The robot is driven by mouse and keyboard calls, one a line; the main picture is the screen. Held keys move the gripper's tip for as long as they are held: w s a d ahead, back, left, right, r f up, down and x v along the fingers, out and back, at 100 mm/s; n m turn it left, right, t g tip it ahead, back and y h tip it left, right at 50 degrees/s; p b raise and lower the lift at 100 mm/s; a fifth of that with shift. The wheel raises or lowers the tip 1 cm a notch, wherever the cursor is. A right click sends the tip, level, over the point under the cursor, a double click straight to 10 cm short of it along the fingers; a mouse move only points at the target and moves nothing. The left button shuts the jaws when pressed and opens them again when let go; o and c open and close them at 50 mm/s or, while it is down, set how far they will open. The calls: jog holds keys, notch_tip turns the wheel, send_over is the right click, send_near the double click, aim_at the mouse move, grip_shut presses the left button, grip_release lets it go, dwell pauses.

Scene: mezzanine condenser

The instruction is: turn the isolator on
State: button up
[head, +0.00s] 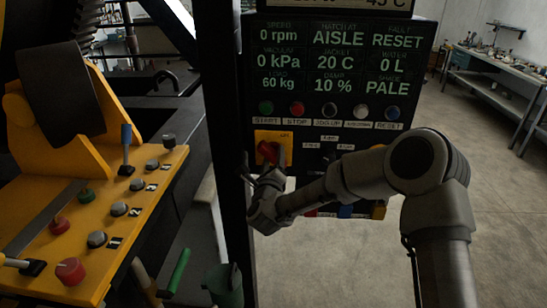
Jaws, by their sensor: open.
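The isolator is a red rotary handle (266,151) on a yellow plate (287,137) at the lower left of the dark control panel. The handle looks tilted. Its exact switch position is hard to read. My gripper (264,168) is open, right at the handle's lower end and in front of the plate's lower part. I cannot tell whether the fingers touch the handle. My gripper and wrist hide the lower part of the plate.
Above the isolator is a row of round buttons (298,109) under a green-lettered display (338,60). A black post (222,110) stands close left of the panel. A yellow console (120,225) with knobs and levers fills the left. Open floor (500,190) lies right.

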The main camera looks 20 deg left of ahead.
grip_shut()
jog(key=shift+f+b, duration=0.1)
jog(key=shift+b, duration=0.5)
jog(key=n+b, duration=0.3)
jog(key=b, duration=0.1)
jog(key=n+b, duration=0.5)
jog(key=b, duration=0.1)
jog(key=shift+n, duration=0.3)
jog(key=n+b, duration=0.2)
jog(key=n, duration=0.1)
jog(key=n+b, duration=0.1)
jog(key=shift+r+n, duration=0.3)
jog(key=shift+r+n+b, duration=0.2)
jog(key=shift+n+b, duration=0.4)
jog(key=shift+n, duration=1.7)
